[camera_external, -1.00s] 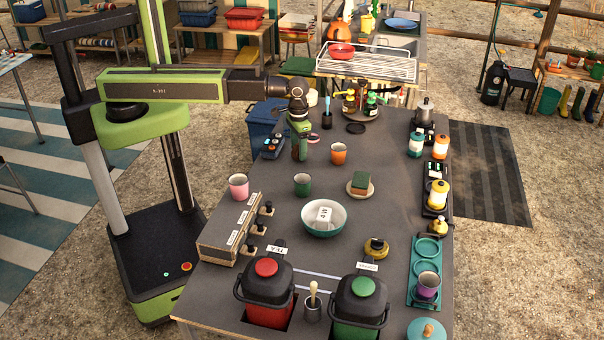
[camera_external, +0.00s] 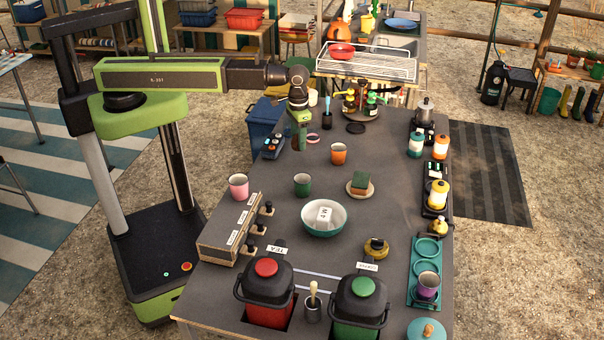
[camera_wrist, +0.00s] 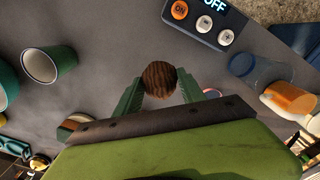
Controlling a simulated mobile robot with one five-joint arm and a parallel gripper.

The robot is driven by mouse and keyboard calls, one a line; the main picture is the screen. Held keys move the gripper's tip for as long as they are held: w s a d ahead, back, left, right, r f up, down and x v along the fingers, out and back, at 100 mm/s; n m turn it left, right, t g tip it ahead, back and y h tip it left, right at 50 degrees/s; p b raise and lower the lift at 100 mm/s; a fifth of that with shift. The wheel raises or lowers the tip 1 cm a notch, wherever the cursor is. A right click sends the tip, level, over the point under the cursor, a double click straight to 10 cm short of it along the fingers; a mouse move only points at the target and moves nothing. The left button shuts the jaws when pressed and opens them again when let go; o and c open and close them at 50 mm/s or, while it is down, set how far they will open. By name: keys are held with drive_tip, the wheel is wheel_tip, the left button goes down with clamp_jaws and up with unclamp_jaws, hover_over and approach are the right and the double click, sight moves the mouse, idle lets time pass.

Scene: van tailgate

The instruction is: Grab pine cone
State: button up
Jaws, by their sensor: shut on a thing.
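The pine cone (camera_wrist: 160,78) is brown and ridged, and shows in the wrist view between the two green fingers. My gripper (camera_wrist: 163,84) is shut on it, with a finger on either side. In the external view my gripper (camera_external: 300,138) is over the back left part of the grey table, pointing down. The pine cone cannot be made out there; my gripper hides it. I cannot tell how far it is above the table.
A control box with buttons (camera_external: 273,147) is left of my gripper. An orange cup (camera_external: 338,153) and a green cup (camera_external: 302,184) stand nearby. A pink ring (camera_external: 313,138) lies close to my gripper.

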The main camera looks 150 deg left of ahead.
drive_tip(key=w+d+r+p, duration=0.4)
drive_tip(key=d+r+p, duration=0.1)
drive_tip(key=d, duration=0.6)
drive_tip(key=shift+r+p, duration=0.35)
drive_tip(key=shift+r, duration=0.55)
